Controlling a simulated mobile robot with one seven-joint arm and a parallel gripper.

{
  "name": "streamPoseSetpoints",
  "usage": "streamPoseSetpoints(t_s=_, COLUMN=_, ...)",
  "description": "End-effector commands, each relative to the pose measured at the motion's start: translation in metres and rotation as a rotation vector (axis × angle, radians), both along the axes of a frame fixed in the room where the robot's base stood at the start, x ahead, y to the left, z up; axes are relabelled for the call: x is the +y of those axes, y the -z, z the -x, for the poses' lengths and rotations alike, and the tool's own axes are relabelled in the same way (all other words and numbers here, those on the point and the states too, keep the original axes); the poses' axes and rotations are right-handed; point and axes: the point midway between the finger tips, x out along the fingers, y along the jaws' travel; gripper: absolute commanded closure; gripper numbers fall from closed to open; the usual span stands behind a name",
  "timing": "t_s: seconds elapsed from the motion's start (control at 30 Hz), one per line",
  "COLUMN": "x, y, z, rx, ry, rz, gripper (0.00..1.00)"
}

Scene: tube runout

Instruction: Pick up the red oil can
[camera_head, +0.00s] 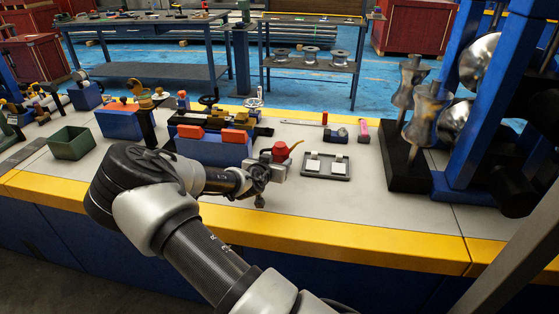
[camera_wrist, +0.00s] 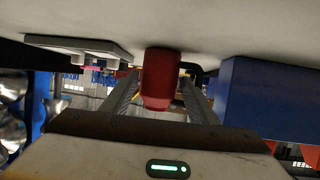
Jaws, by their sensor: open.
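The red oil can (camera_head: 280,152) stands on the workbench, with a yellow spout pointing up to the right in the head view. My gripper (camera_head: 270,172) is low over the bench at the can, partly hiding its lower body. In the wrist view, where the bench top appears at the upper edge, the red can (camera_wrist: 161,78) shows between the two fingers of my gripper (camera_wrist: 161,90). The fingers are apart, with a visible gap on each side of the can. Whether either finger touches it cannot be told.
A grey tray (camera_head: 326,170) with two pale pieces lies just right of the can. A blue block (camera_head: 212,151) with red-orange tops stands close on the left. A blue-framed machine (camera_head: 465,110) stands at the right. The bench front is clear.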

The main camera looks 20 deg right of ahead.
Motion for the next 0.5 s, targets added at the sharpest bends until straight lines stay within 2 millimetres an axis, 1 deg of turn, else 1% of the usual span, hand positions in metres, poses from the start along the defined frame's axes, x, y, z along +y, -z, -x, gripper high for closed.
streamPoseSetpoints(t_s=0.1, x=-0.0069, y=0.0039, z=-0.0073, rx=0.0, ry=0.001, rz=0.0, gripper=0.46)
streamPoseSetpoints(t_s=0.33, x=-0.0076, y=0.0037, z=-0.0083, rx=-0.001, ry=0.0, rz=-0.001, gripper=0.46)
streamPoseSetpoints(t_s=0.37, x=-0.0076, y=0.0037, z=-0.0083, rx=-0.001, ry=0.0, rz=-0.001, gripper=0.48)
streamPoseSetpoints(t_s=0.5, x=-0.0074, y=0.0036, z=-0.0083, rx=-0.001, ry=0.0, rz=-0.001, gripper=0.72)
